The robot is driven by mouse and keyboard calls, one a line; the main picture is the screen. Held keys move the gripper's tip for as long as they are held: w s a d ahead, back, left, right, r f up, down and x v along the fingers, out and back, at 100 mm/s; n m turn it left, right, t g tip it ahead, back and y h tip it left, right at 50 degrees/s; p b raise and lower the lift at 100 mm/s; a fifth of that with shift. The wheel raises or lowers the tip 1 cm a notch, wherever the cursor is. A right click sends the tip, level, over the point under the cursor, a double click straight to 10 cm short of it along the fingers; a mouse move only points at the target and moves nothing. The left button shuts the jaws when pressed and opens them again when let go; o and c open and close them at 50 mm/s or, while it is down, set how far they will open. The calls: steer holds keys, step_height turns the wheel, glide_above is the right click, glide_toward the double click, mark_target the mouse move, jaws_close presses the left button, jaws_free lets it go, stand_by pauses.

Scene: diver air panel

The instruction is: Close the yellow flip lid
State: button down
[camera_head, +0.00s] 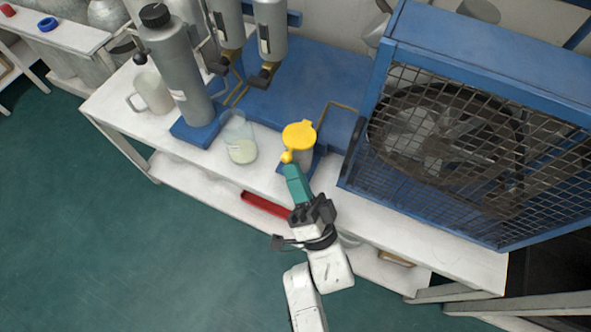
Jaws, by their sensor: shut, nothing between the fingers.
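My gripper (290,169) has teal fingers, shut and empty. Its tips are just below the tab in the picture, touching or very close to it. The fingers and wrist hide part of the container's front and base.
A clear beaker (238,138) with pale contents stands just left of the lid. A large blue caged fan (440,130) stands close on the right. A grey cylinder (180,70) and a white mug (152,92) are further left. A red tray (266,204) lies on the lower shelf.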

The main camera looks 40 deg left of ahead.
mark_target(299, 151)
steer(key=shift+w+a+r+m+t+h+p, duration=0.1)
steer(key=shift+w+r+m+t+h+p, duration=0.15)
steer(key=shift+r+m+h+p, duration=1.55)
steer(key=shift+w+r+m+t+h+p, duration=0.2)
steer(key=shift+r+m+t+p, duration=0.3)
steer(key=shift+p, duration=2.7)
steer(key=shift+w+a+r+m+t+h+p, duration=0.15)
steer(key=shift+r+m+h+p, duration=0.95)
steer(key=shift+p, duration=1.4)
steer(key=shift+w+d+r, duration=0.1)
steer(key=shift+r, duration=0.15)
